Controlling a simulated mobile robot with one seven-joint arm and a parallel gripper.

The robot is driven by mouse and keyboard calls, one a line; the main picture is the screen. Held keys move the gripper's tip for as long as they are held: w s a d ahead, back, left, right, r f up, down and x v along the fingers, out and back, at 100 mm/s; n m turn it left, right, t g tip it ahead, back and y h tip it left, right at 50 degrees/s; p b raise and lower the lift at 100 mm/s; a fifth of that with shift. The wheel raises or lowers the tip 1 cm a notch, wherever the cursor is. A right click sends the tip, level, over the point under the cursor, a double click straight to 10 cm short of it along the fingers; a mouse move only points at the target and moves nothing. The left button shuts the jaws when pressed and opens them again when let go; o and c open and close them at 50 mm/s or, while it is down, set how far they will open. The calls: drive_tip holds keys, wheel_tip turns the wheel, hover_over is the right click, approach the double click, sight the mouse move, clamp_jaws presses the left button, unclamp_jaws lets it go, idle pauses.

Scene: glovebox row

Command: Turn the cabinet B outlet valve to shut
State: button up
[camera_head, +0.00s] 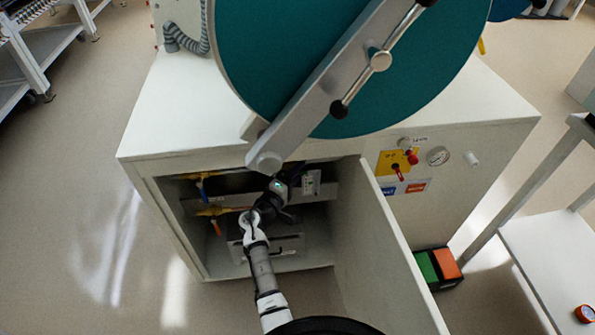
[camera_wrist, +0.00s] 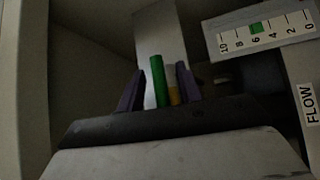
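A green bar-like handle (camera_wrist: 157,80) stands between the two purple fingers of my gripper (camera_wrist: 160,88) in the wrist view. A short white-and-yellow piece (camera_wrist: 173,86) is beside it, close to the right finger. The fingers are apart, one on each side; I cannot tell whether either touches the handle. No label on this handle is readable, so I cannot tell which valve it is. In the head view my gripper (camera_head: 275,196) is inside the open cabinet, its fingertips hidden. Blue-handled (camera_head: 201,189) and orange-handled (camera_head: 215,227) yellow fittings are to its left.
A flow gauge (camera_wrist: 262,30) marked FLOW is close on the right; it also shows in the head view (camera_head: 311,183). The open cabinet door (camera_head: 385,255) stands right of my arm. A large teal round door (camera_head: 300,60) overhangs above. Cabinet walls leave little side room.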

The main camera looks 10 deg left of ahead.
drive_tip(key=shift+w, duration=0.1)
clamp_jaws()
drive_tip(key=shift+f, duration=0.15)
idle(0.4)
drive_tip(key=shift+f+m+g+y, duration=0.4)
drive_tip(key=shift+f+m+g, duration=0.3)
drive_tip(key=shift+m+g, duration=0.45)
drive_tip(key=s+a+f+m+g+y+p, duration=0.2)
drive_tip(key=a+f+m+g+y+p, duration=0.2)
drive_tip(key=m+g+y, duration=0.3)
drive_tip(key=shift+s+a+f+y+p, duration=0.2)
drive_tip(key=shift+a+f+y+p, duration=0.05)
drive_tip(key=shift+a+y+p, duration=0.55)
drive_tip(key=shift+a, duration=0.15)
